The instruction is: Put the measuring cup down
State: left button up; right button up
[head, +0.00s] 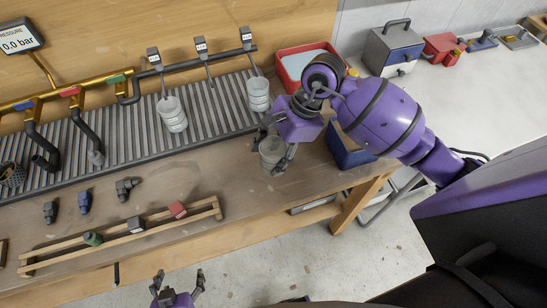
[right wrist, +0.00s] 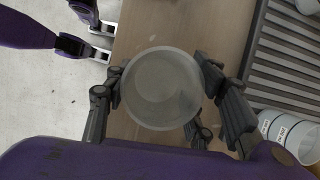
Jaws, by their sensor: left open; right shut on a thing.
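A grey, translucent measuring cup (head: 271,150) is upright over the wooden bench top (head: 215,165), near its right front part. My right gripper (head: 276,153) is shut on it, with fingers on opposite sides. In the right wrist view I look down into the round mouth of the cup (right wrist: 160,88), which sits between the fingers (right wrist: 165,98). I cannot tell whether its base touches the wood. My left gripper (head: 177,285) is open and empty, low in front of the bench. It also shows at the top left of the right wrist view (right wrist: 97,38).
Two similar cups (head: 172,115) (head: 258,94) stand on the slatted grate (head: 125,125) under the taps. A red bin (head: 290,72) and a blue bin (head: 349,157) are near my right arm. A wooden rack (head: 125,236) lies left; bare bench lies between.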

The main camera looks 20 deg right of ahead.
aim_at(275, 156)
jog(key=w+f, duration=0.2)
jog(key=shift+w+d+f, duration=0.1)
jog(key=shift+d+f, duration=0.2)
jog(key=shift+f, duration=0.1)
notch_tip(275, 156, down, 3)
jog(key=shift+f, duration=0.1)
jog(key=shift+f, duration=0.15)
jog(key=o, duration=1.2)
